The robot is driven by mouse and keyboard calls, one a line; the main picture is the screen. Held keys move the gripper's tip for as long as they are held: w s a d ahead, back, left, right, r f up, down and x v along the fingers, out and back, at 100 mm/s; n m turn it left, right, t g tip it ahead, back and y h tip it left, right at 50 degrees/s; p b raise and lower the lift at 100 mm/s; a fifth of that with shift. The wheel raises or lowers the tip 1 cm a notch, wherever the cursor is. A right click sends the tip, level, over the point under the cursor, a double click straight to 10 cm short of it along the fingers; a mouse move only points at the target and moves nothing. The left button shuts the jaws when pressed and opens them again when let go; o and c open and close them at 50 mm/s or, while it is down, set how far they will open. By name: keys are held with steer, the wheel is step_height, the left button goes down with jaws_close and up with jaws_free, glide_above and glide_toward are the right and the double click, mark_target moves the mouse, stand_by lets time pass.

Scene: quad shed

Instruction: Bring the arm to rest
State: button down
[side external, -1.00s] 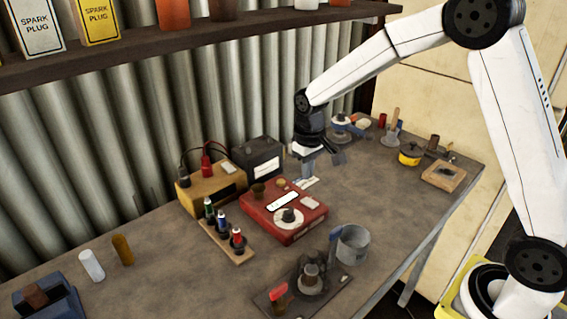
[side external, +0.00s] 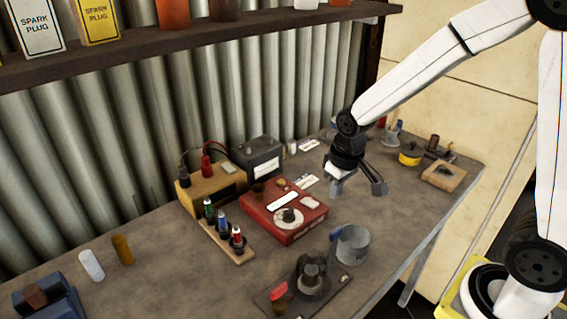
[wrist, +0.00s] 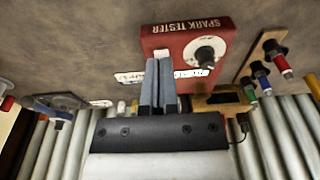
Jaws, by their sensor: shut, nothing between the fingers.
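My gripper (side external: 337,190) hangs above the workbench (side external: 400,225), to the right of the red spark tester box and pointing down. In the wrist view its two grey fingers (wrist: 158,68) lie side by side, shut, with nothing between them. The red spark tester (side external: 268,222) sits on the bench with a round dial on top. It also shows in the wrist view (wrist: 165,40), past the fingertips. My gripper touches nothing that I can see.
A grey metal mug (side external: 353,245) stands in front of the gripper. A rack of coloured plugs (side external: 226,240), a tan box (side external: 211,187) and a dark battery (side external: 258,160) stand to the left. A shelf (side external: 200,45) overhangs the back.

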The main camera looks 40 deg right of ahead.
steer(key=s+f+t, duration=0.1)
steer(key=s, duration=0.7)
steer(key=shift+a, duration=0.15)
